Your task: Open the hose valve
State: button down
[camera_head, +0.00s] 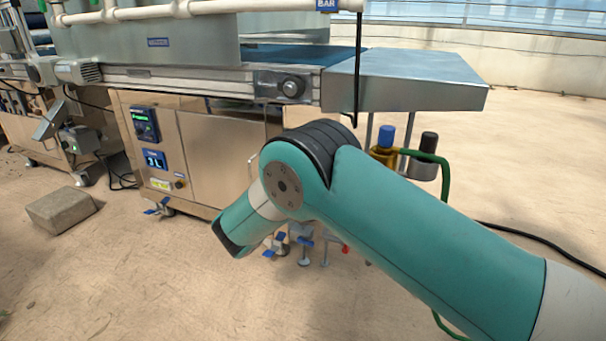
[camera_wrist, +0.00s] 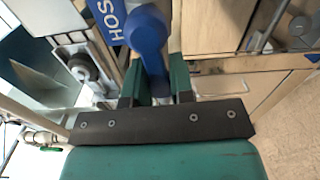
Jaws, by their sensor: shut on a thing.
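In the wrist view the blue valve handle (camera_wrist: 149,32) fills the top middle. Its narrow lower part runs down between the two teal fingers of my gripper (camera_wrist: 156,82), which is shut on it. A blue label with the white letters "HOS" (camera_wrist: 105,18) shows beside the handle, cut off by the frame edge. The valve body is not clear in this view. In the head view my own arm crosses the picture, and neither my gripper nor the gripped handle can be made out.
The seeder's cabinet (camera_head: 220,150) and metal end plate (camera_head: 410,82) stand behind my arm. A brass fitting with a blue cap (camera_head: 386,137) and a green hose (camera_head: 444,180) are to the right. A stone block (camera_head: 62,210) lies at left. Open floor surrounds the machine.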

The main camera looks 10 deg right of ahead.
jog(key=shift+r+m, duration=0.15)
jog(key=shift+m, duration=0.35)
jog(key=c, duration=1)
grip_release()
